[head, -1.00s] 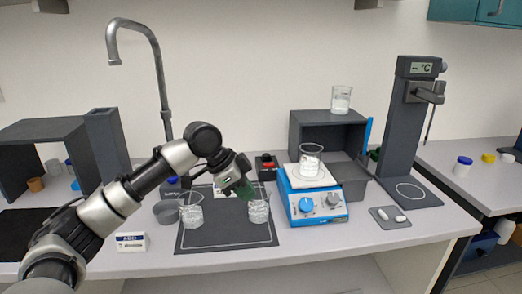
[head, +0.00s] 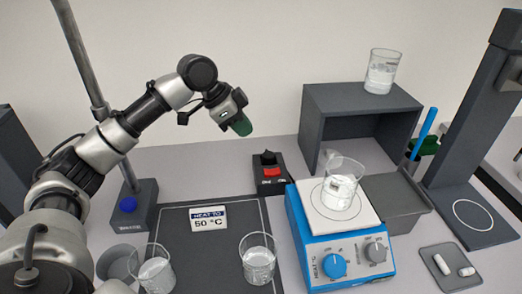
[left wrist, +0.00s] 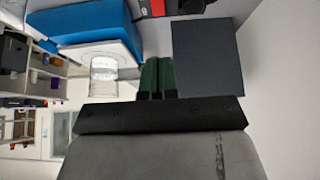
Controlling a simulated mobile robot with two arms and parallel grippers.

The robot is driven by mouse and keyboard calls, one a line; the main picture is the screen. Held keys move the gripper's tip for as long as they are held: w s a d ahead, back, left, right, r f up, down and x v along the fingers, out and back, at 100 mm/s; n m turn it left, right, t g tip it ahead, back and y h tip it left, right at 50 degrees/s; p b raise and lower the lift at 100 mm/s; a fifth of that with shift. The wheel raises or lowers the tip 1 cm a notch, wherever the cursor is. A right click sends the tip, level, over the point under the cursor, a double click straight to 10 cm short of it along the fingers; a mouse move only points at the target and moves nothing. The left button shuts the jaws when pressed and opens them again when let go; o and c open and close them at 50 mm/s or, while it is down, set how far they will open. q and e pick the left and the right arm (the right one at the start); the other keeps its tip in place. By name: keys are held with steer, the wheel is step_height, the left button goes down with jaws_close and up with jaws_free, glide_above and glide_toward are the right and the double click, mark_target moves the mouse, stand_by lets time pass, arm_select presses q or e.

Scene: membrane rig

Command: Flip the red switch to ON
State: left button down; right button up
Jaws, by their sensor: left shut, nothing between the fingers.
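The red switch (head: 271,172) sits on a small dark box behind the mat, left of the blue hotplate. Small lettering shows on its front, but I cannot tell which way the switch is set. My left gripper (head: 242,127) has green fingertips, shut and empty. It hangs in the air above and slightly left of the switch box, apart from it. In the left wrist view the green fingers (left wrist: 157,76) are together, and a red-and-dark piece (left wrist: 157,8), likely the switch box, is cut by the top edge. My right gripper is not in view.
The blue hotplate (head: 314,254) carries a beaker (head: 343,186). A dark shelf (head: 318,105) with a beaker on top stands behind it. Two beakers stand at the front of the dark mat (head: 205,252). The tap post is at left.

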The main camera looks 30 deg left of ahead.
arm_select(q)
steer(key=p, duration=0.2)
glide_above(266, 172)
step_height(266, 172, down, 8)
steer(key=shift+s+a, duration=0.1)
steer(key=f, duration=0.3)
steer(key=shift+s+a+f, duration=0.15)
steer(key=shift+a+f, duration=0.05)
steer(key=shift+a, duration=0.15)
steer(key=shift+s+f, duration=0.1)
steer(key=shift+f, duration=0.3)
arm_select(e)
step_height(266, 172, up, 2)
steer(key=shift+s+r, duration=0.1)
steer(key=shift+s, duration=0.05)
